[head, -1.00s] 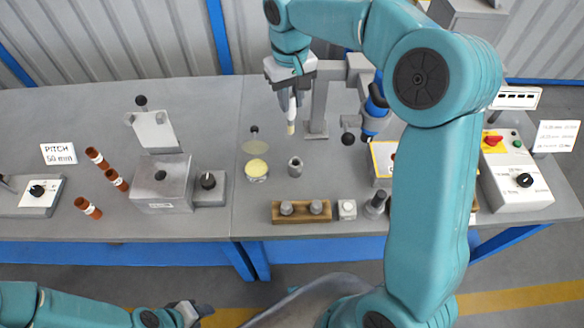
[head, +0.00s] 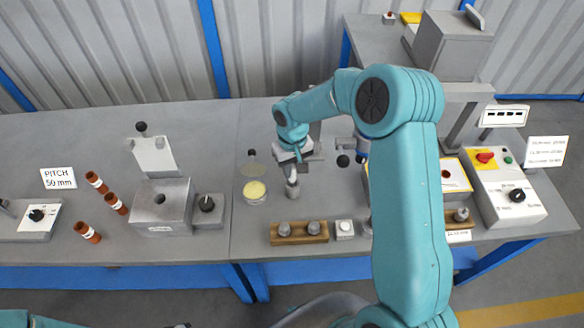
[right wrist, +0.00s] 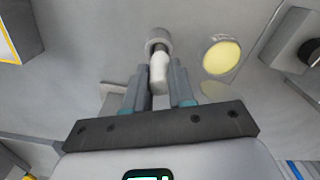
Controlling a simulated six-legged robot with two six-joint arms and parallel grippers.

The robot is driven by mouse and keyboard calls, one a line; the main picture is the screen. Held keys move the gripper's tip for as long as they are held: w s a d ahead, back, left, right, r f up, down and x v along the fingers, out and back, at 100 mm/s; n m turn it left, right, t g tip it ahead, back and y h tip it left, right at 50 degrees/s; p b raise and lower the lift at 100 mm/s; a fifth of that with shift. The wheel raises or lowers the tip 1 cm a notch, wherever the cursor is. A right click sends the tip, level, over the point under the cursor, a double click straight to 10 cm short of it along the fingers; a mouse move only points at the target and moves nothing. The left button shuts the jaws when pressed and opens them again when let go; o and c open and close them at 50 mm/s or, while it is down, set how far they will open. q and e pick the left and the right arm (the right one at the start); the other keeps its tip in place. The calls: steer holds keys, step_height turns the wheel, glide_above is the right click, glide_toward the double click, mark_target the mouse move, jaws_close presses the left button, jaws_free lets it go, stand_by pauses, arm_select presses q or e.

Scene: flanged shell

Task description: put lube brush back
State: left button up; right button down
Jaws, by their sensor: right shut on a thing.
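My right gripper (head: 291,170) is shut on the lube brush, right above a small grey cylindrical cup (head: 292,190). In the right wrist view the pale brush (right wrist: 158,75) sits between the two fingers (right wrist: 159,88). Its far end meets the round cup (right wrist: 158,40); I cannot tell how deep inside it is. In the head view the gripper hides most of the brush. The open tin of yellow grease (head: 255,191) stands just left of the cup and also shows in the right wrist view (right wrist: 221,56). Only a sliver of my left gripper (head: 178,325) shows at the bottom edge.
A grey block (head: 162,205) with a hole and a knob box (head: 208,210) stand to the left. Several brown tubes (head: 97,183) lie further left. A control box (head: 505,190) is at right.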

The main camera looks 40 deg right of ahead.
steer(key=shift+s+d+f, duration=0.1)
steer(key=shift+f, duration=0.55)
steer(key=c, duration=1)
jaws_free()
steer(key=shift+o, duration=0.2)
step_height(320, 180, up, 12)
steer(key=b, duration=0.1)
steer(key=shift+r, duration=0.2)
steer(key=shift+f, duration=0.1)
